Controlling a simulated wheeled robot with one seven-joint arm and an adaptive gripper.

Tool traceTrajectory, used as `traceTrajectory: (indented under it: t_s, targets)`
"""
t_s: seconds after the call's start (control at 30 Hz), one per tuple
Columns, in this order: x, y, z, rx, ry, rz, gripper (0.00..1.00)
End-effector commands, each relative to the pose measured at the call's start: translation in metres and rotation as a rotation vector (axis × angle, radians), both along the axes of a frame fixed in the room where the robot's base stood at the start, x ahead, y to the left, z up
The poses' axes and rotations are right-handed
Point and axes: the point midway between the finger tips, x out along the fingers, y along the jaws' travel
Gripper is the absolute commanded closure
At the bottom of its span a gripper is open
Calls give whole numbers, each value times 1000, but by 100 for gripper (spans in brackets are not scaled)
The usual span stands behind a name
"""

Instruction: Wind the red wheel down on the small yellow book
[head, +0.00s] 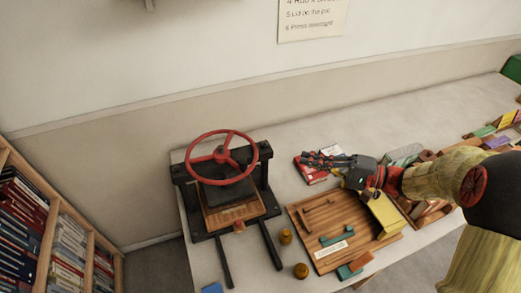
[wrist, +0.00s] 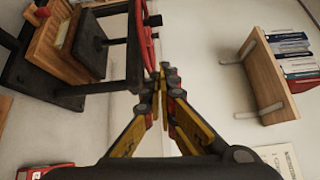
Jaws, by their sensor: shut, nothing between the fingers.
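The red wheel (head: 222,157) sits on top of a black press (head: 265,175) at the left of the table. In the wrist view the wheel (wrist: 145,45) shows edge-on, close beyond my fingertips; I cannot tell whether they touch it. My gripper (head: 306,160) is shut and empty, pointing left toward the press, to the right of the wheel in the head view. It also shows in the wrist view (wrist: 163,75). A yellow book-like thing (head: 384,214) stands at the right of a wooden tray.
The wooden tray (head: 318,222) holds several small pieces. A red book (head: 308,174) lies under my gripper. Two small brass-coloured knobs (head: 286,236) stand between press and tray. A bookcase (head: 50,235) is at the left. The table's back strip is clear.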

Motion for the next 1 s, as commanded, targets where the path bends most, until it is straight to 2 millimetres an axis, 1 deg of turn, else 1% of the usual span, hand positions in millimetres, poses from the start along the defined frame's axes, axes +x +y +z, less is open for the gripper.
traceTrajectory:
  t_s: [0.07,0.23,0.37,0.47,0.83,1.0]
  targets:
    - [-4,1,1,-5,-39,17,100]
    - [-4,3,3,-10,-92,19,100]
    - [-2,15,2,-12,-96,21,100]
    - [1,30,1,-11,-96,21,100]
    - [17,101,1,-11,-95,22,100]
    - [4,121,1,-11,-94,19,100]
